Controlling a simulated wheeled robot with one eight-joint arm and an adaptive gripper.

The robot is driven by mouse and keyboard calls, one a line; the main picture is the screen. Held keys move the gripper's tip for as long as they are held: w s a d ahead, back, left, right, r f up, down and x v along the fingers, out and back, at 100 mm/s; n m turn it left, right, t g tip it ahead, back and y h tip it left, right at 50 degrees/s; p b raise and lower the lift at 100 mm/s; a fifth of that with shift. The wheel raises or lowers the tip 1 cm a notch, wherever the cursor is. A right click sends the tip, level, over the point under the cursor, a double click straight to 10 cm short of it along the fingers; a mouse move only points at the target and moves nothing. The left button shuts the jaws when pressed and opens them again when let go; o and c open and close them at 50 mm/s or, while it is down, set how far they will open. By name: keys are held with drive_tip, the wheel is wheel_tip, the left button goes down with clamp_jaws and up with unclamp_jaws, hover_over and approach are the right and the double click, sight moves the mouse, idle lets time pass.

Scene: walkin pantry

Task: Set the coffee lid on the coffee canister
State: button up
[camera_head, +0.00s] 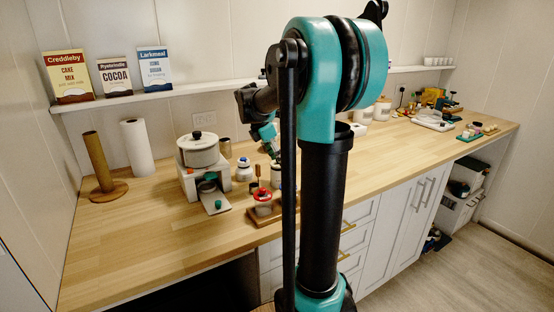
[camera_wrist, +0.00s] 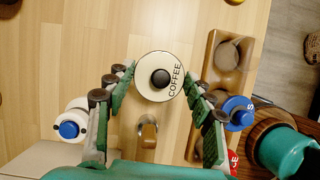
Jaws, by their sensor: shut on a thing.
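The coffee lid (camera_wrist: 160,78) is a round cream disc with a black knob and the word COFFEE along its right edge. In the wrist view it sits between the tips of my gripper (camera_wrist: 159,76), whose green finger pads close on its left and right sides. In the head view my gripper (camera_head: 268,135) is small and partly behind my arm, over the counter. The coffee canister cannot be made out for sure; whatever lies directly under the lid is hidden by it.
A wooden tray (camera_wrist: 211,62) with round recesses stands right of the lid. A blue-topped jar (camera_wrist: 70,128) is at left, a blue lid (camera_wrist: 238,108) at right. A white pot (camera_head: 198,150) stands on a stand nearby. The counter's left front is clear.

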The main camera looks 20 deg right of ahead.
drive_tip(key=shift+f, duration=0.4)
drive_tip(key=o, duration=1.1)
drive_tip(key=shift+c, duration=0.2)
drive_tip(key=shift+o, duration=0.4)
drive_tip(key=o, duration=0.4)
drive_tip(key=shift+r, duration=3.5)
